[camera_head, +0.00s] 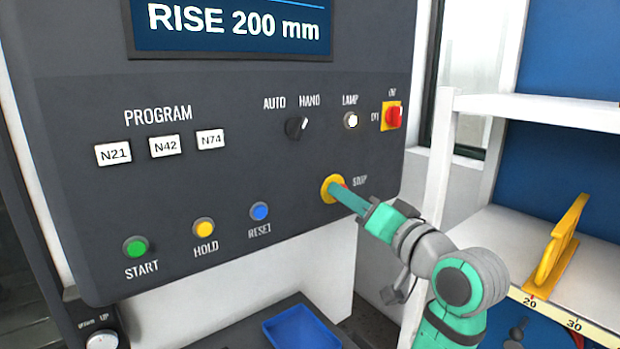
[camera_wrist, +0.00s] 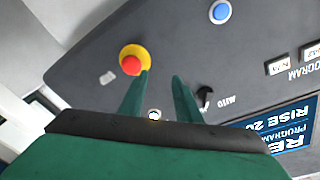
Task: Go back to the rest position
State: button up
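My gripper (camera_head: 350,197) is at the lower right of the dark control panel (camera_head: 80,200), in front of the stop button (camera_head: 328,189). The stop button is red on a yellow ring, partly hidden behind my fingers in the head view. In the wrist view the stop button (camera_wrist: 131,63) shows beside the tip of the left finger. My gripper (camera_wrist: 160,80) has its two green fingers apart there, with nothing between them. I cannot tell whether a finger touches the button.
The panel carries a green start button (camera_head: 135,248), a yellow hold button (camera_head: 204,228), a blue reset button (camera_head: 259,211), a selector knob (camera_head: 297,127) and a red switch (camera_head: 393,115). A blue tray (camera_head: 303,330) lies below. A shelf with a yellow handle-shaped part (camera_head: 556,250) stands at right.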

notch_tip(320, 180, down, 24)
jog(key=w+m+t+h, duration=0.1)
jog(key=m+h, duration=0.3)
jog(key=s+a+f+h, duration=0.1)
jog(key=s+f, duration=0.2)
jog(key=f, duration=0.3)
jog(key=s+f+h, duration=0.2)
jog(key=s+f, duration=0.2)
jog(key=f, duration=0.3)
jog(key=s+a+f+h, duration=0.1)
jog(key=s+f, duration=0.2)
jog(key=f, duration=0.3)
jog(key=s+a+f+n+g+h, duration=0.1)
jog(key=s+f, duration=0.4)
jog(key=s, duration=0.4)
jog(key=s+a+f+h, duration=0.1)
jog(key=s+f, duration=0.4)
jog(key=s, duration=0.3)
jog(key=s+a+r+n, duration=0.1)
jog(key=s+a+n, duration=0.1)
jog(key=s, duration=0.7)
jog(key=s+a+r+n+y, duration=0.1)
jog(key=s+n, duration=0.2)
jog(key=s, duration=0.7)
jog(key=shift+s+a+r+g, duration=0.2)
jog(key=shift+s+a+g, duration=0.1)
jog(key=shift+a+g, duration=0.1)
